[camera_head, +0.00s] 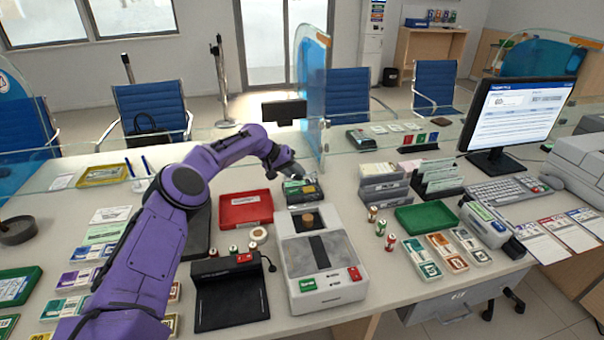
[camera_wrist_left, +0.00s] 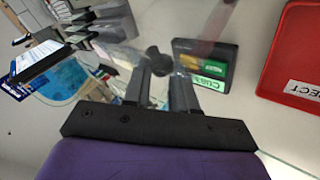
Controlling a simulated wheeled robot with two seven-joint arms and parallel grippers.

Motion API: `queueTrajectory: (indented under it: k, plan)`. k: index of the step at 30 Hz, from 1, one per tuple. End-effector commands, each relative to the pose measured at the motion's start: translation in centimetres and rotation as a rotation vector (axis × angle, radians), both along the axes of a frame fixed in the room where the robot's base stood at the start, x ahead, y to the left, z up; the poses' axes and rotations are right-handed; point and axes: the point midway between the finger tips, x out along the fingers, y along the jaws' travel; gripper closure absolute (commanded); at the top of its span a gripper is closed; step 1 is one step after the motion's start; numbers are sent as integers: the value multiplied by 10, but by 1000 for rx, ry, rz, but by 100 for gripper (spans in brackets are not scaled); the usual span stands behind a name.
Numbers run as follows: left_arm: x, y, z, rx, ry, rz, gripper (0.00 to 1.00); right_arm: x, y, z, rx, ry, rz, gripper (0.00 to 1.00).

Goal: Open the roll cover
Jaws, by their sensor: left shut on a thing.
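My left gripper (camera_head: 291,172) reaches over the counter to a small dark tray (camera_head: 303,191) with green and yellow pieces in it. In the left wrist view the two dark fingers (camera_wrist_left: 165,82) are close together on a small dark knob (camera_wrist_left: 155,58). A faint see-through sheet shows around the knob, and the dark tray lies beyond it. I cannot tell for sure that this knob belongs to the roll cover. My right gripper is in neither view.
A red tray (camera_head: 246,209) stands left of the small dark tray. A grey and white machine (camera_head: 322,262) and a black pad device (camera_head: 230,299) stand in front. Small rolls (camera_head: 381,227) and a green tray (camera_head: 426,217) are on the right. A glass screen (camera_head: 312,90) rises behind.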

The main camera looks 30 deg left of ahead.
Motion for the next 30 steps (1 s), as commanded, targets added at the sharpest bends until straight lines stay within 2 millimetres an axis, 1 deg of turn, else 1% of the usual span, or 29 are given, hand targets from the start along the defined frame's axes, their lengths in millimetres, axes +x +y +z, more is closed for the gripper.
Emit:
queueTrajectory:
  k: [1,7,8,9,22,26,30]
  plan:
    - [-3,-1,-8,5,16,-11,100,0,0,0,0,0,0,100]
    - [-3,-3,-9,8,18,-14,100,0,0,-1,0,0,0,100]
    - [-3,-3,-9,8,18,-14,64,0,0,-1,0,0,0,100]
    - [-3,-3,-9,8,18,-14,51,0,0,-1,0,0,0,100]
    - [-1,-2,-2,5,7,-11,50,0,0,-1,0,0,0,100]
    - [-11,7,13,5,4,-9,50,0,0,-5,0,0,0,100]
    - [-28,20,36,4,4,-9,50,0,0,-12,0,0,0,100]
